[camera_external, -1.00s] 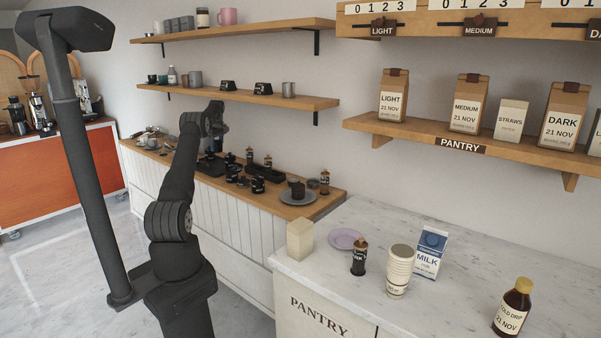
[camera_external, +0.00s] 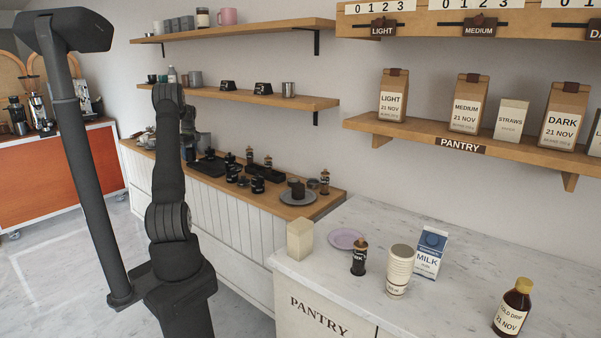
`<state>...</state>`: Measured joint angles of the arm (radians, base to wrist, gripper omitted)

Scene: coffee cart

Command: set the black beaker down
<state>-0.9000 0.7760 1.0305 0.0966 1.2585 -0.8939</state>
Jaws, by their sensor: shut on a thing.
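My gripper (camera_external: 189,132) is over the left part of the wooden counter, against the wall side. My own arm hides much of it, so the fingertips are hard to make out. It is shut on a dark thing, which I take as the black beaker; its outline is mostly hidden and small. I cannot tell whether the beaker touches the counter top. The wooden counter (camera_external: 322,205) runs along the wall below two shelves.
Black trays and several small dark jars and bottles crowd the middle of the counter. A grey plate (camera_external: 297,198) with a dark item sits at its right end. Cups (camera_external: 195,78) stand on the lower shelf (camera_external: 310,101) above. A marble counter (camera_external: 440,300) is at the right.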

